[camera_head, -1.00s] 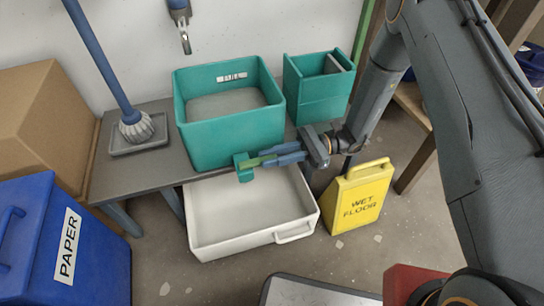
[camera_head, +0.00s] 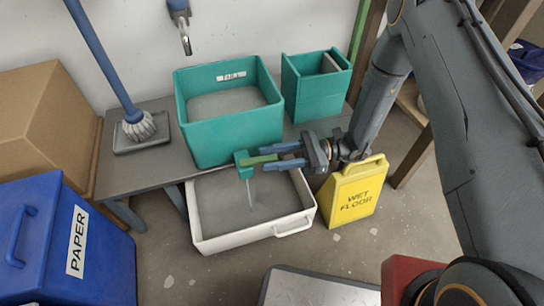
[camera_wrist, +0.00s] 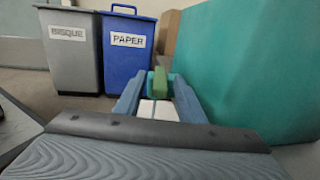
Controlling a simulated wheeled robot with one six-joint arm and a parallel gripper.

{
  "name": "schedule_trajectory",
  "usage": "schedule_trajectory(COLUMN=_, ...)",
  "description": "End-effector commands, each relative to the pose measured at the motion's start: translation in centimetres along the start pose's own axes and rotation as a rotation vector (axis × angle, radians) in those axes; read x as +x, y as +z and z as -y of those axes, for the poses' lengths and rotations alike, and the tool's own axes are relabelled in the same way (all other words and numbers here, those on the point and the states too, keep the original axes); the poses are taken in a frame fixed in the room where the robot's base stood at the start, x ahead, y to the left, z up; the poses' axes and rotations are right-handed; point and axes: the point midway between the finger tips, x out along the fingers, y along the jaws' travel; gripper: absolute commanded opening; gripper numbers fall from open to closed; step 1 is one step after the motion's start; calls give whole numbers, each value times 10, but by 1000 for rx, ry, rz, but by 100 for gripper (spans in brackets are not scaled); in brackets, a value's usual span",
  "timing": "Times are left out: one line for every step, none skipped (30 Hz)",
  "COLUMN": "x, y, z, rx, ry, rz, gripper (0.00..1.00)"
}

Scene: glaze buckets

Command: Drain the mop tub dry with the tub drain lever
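The teal mop tub (camera_head: 228,140) stands on the grey bench with grey water (camera_head: 228,103) in it. A white label (camera_head: 232,76) is on its inner back wall; its text is hard to read. A teal spout (camera_head: 242,161) sticks out low on the tub's front, and a thin stream (camera_head: 250,193) falls from it. The green drain lever (camera_head: 262,159) is beside the spout. My gripper (camera_head: 275,157) has its blue fingers on either side of the lever, shut on it. In the wrist view the lever (camera_wrist: 160,83) shows between the fingertips.
A white catch tray (camera_head: 308,215) below the spout holds grey water. A smaller teal bucket (camera_head: 315,95) stands right of the tub. A yellow wet-floor sign (camera_head: 355,195) is close under my wrist. The mop (camera_head: 138,126) and blue paper bin (camera_head: 60,250) are at left.

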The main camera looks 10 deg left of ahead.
Motion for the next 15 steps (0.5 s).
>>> schedule_trajectory(x=0, y=0, z=0, rx=0, ry=0, rz=0, gripper=36)
schedule_trajectory(x=0, y=0, z=0, rx=0, ry=0, rz=0, gripper=36)
schedule_trajectory(x=0, y=0, z=0, rx=0, ry=0, rz=0, gripper=36)
schedule_trajectory(x=0, y=0, z=0, rx=0, ry=0, rz=0, gripper=36)
schedule_trajectory(x=0, y=0, z=0, rx=0, ry=0, rz=0, gripper=36)
schedule_trajectory(x=-1, y=0, z=0, rx=0, ry=0, rz=0, gripper=36)
schedule_trajectory(x=-2, y=0, z=0, rx=0, ry=-1, rz=0, gripper=36)
schedule_trajectory(x=-4, y=0, z=0, rx=0, ry=-1, rz=0, gripper=36)
schedule_trajectory(x=-8, y=0, z=0, rx=0, ry=-2, rz=0, gripper=36)
schedule_trajectory(x=-11, y=0, z=1, rx=-1, ry=-4, rz=0, gripper=36)
schedule_trajectory(x=-15, y=0, z=1, rx=-1, ry=-4, rz=0, gripper=36)
schedule_trajectory(x=-21, y=1, z=1, rx=0, ry=-4, rz=0, gripper=36)
schedule_trajectory(x=-26, y=1, z=0, rx=0, ry=-4, rz=-1, gripper=36)
schedule_trajectory(x=-32, y=1, z=0, rx=0, ry=-5, rz=-1, gripper=36)
schedule_trajectory(x=-39, y=1, z=1, rx=-1, ry=-4, rz=-1, gripper=36)
